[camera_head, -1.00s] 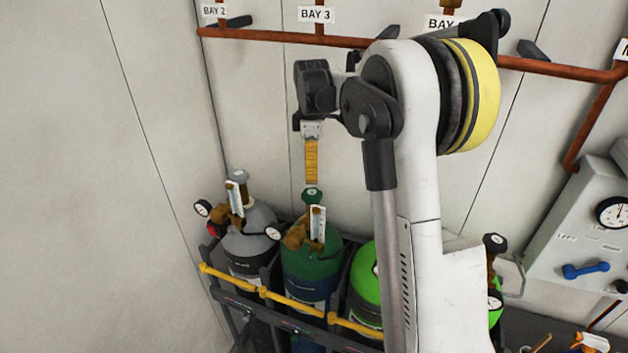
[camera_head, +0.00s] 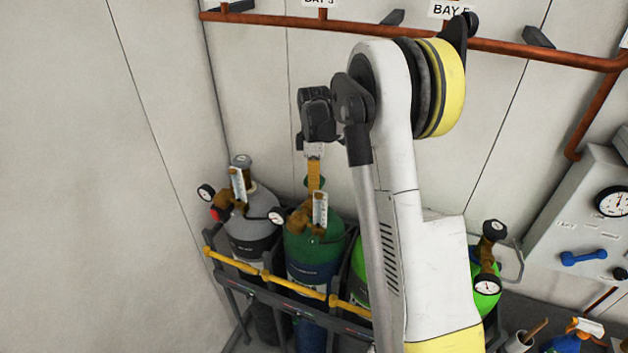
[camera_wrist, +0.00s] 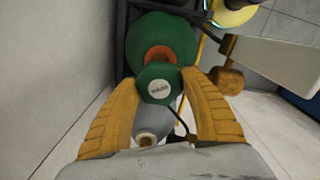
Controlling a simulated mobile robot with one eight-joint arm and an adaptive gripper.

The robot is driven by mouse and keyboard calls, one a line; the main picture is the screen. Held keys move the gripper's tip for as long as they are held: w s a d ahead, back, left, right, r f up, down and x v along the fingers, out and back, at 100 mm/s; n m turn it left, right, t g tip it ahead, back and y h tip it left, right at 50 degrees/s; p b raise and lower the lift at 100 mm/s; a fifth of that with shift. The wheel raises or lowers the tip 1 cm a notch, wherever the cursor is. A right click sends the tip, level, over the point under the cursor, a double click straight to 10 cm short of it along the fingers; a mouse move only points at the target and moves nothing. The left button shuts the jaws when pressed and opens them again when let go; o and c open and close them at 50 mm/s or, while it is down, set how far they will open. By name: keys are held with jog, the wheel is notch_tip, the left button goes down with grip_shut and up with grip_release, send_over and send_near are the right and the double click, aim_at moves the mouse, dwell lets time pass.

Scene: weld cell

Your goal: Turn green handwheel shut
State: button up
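The green handwheel (camera_head: 314,183) tops the dark green cylinder (camera_head: 312,240) in the rack. In the wrist view the handwheel (camera_wrist: 158,85) shows a pale round label with writing too small to read. My gripper (camera_head: 314,186) points down at the handwheel, and its yellow finger partly hides the wheel in the head view. In the wrist view my gripper (camera_wrist: 159,78) is open, with one ridged yellow finger on each side of the wheel. The fingertips are close to the wheel's rim; I cannot tell whether they touch it.
A brass regulator (camera_head: 300,219) with a white flow tube stands in front of the valve. A grey cylinder (camera_head: 252,222) stands to the left, a bright green one (camera_head: 360,275) to the right. A yellow bar (camera_head: 265,275) crosses the rack's front. The wall (camera_head: 150,120) is close behind.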

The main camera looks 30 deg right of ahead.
jog(key=c, duration=0.5)
jog(key=shift+f+m+b, duration=0.15)
jog(key=shift+m+b, duration=0.8)
jog(key=shift+m, duration=0.05)
jog(key=m+b, duration=0.2)
jog(key=m, duration=0.1)
jog(key=m+b, duration=0.3)
jog(key=m, duration=0.3)
jog(key=shift+m, duration=0.4)
jog(key=m+b, duration=0.2)
jog(key=m, duration=0.4)
jog(key=m+b, duration=0.1)
jog(key=m, duration=0.5)
